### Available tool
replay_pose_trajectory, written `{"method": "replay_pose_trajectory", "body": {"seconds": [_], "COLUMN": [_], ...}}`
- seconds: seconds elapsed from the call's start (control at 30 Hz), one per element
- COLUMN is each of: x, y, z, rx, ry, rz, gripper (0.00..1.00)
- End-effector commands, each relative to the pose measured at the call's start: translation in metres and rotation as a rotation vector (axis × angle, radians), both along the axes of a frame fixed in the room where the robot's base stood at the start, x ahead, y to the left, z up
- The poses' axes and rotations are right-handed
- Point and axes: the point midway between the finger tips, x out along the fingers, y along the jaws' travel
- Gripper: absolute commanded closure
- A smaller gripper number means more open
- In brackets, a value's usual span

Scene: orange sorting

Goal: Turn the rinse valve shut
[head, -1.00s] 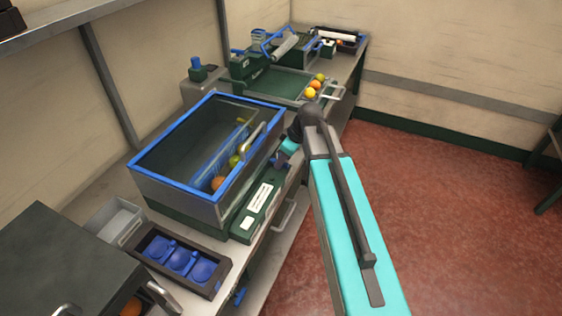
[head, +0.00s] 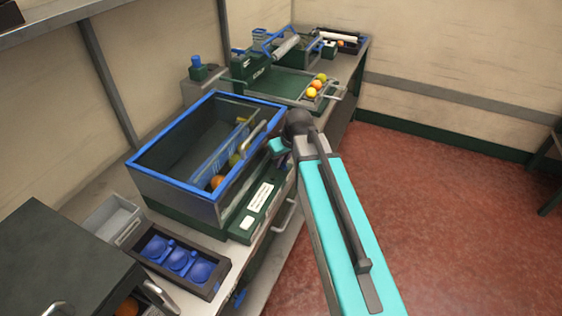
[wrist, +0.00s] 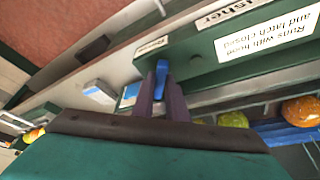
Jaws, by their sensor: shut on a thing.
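The rinse valve's small blue handle (wrist: 162,72) shows in the wrist view against the front of the green washer base (wrist: 225,52). My gripper (wrist: 161,92) is shut on this handle, with its two dark purple fingers on either side. The handle's lower part is hidden between the fingers. In the head view my teal gripper body (head: 278,147) is at the right front side of the blue-rimmed washer tub (head: 170,190). The fingers and the valve are mostly hidden there by the tub corner and my wrist.
The tub holds an orange (head: 217,182) and greenish fruit (head: 234,160) by a blue rack. A metal handle (head: 253,138) rises at its right side, close to my gripper. A green tray (head: 275,83) with fruit lies behind. A blue-cupped tray (head: 179,260) stands in front.

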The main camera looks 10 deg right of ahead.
Motion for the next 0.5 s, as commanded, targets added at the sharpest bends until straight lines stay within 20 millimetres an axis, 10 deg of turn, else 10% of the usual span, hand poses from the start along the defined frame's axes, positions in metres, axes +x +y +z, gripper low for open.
{"method": "replay_pose_trajectory", "body": {"seconds": [0.5], "x": [0.0004], "y": [-0.0002], "z": [0.0007], "rx": [-0.001], "ry": [-0.001], "rz": [-0.038], "gripper": [1.0]}}
